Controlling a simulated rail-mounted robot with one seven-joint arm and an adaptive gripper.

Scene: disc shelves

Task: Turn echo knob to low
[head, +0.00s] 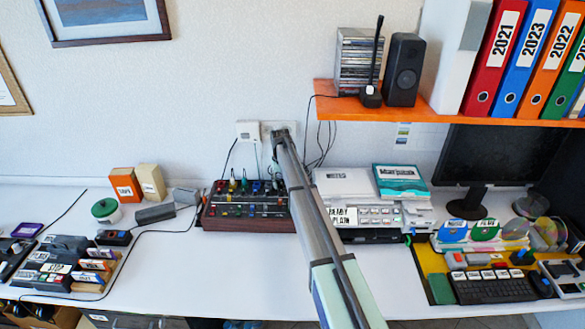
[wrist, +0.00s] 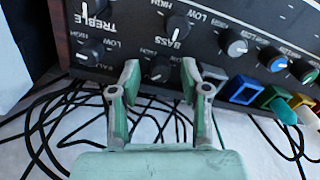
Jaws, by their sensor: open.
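The dark sound mixer (head: 247,198) with a wooden edge stands on the white desk in the head view. Its panel (wrist: 215,50) fills the top of the wrist view, with labels upside down. I can read a treble knob (wrist: 92,10) and a bass knob (wrist: 178,22). A dark knob (wrist: 160,72) shows between my fingertips, its label hidden or unreadable. I cannot pick out the word echo. My gripper (wrist: 162,85) is open, its green fingers at the panel's edge; contact is unclear. In the head view my gripper (head: 279,134) is small, above the mixer's back right.
Loose black cables (wrist: 70,120) lie beside the panel in the wrist view. Coloured plugs (wrist: 270,95) stick out at its right. In the head view a white socket box (head: 248,131) is on the wall, and an orange shelf (head: 440,103) hangs at upper right.

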